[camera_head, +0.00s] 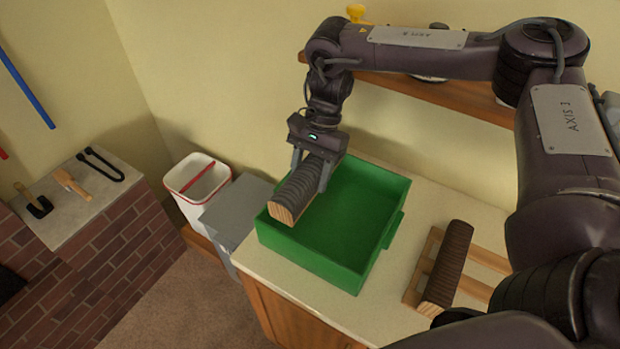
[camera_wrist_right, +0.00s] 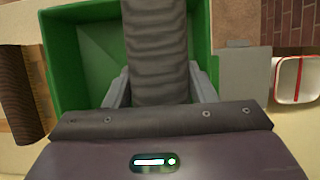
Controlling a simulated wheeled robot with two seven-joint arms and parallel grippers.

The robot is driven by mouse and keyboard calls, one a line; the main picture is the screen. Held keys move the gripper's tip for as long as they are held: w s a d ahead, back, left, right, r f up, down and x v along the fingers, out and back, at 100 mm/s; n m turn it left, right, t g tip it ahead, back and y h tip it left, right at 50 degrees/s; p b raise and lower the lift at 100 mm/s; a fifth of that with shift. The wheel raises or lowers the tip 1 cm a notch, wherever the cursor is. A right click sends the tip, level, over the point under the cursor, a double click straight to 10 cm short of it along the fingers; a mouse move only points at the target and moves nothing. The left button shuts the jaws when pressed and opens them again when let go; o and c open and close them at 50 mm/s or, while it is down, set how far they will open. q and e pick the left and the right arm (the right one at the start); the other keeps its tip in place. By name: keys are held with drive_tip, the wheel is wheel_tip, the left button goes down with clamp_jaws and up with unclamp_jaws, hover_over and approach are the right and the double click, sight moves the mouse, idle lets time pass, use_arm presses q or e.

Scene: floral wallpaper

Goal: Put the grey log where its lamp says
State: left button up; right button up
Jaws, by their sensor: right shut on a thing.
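The grey log (camera_head: 296,195) has ridged grey bark and a pale wooden end. My right gripper (camera_head: 315,172) is shut on it, one finger on each side. The log is tilted over the left part of the green box (camera_head: 376,263); I cannot tell if it touches the box. In the right wrist view the log (camera_wrist_right: 158,55) runs away between the fingers, over the green box (camera_wrist_right: 62,75). A small light on the gripper housing (camera_wrist_right: 153,161) shows a white bar and a green dot; no separate lamp is clear. My left gripper is not in view.
A dark brown log (camera_head: 446,268) lies on a wooden rack (camera_head: 486,258) right of the box. A grey container (camera_head: 236,212) and a white bucket (camera_head: 187,204) with a red handle stand left. A brick ledge (camera_head: 87,215) holds tools. A wooden shelf (camera_head: 440,94) is behind.

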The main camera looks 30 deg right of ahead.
drive_tip(key=shift+w+f, duration=0.1)
drive_tip(key=shift+f, duration=1)
drive_tip(key=shift+f, duration=0.6)
drive_tip(key=o, duration=1.4)
drive_tip(key=shift+c, duration=0.2)
drive_tip(key=shift+r, duration=0.7)
drive_tip(key=v, duration=1.2)
drive_tip(key=shift+f, duration=0.1)
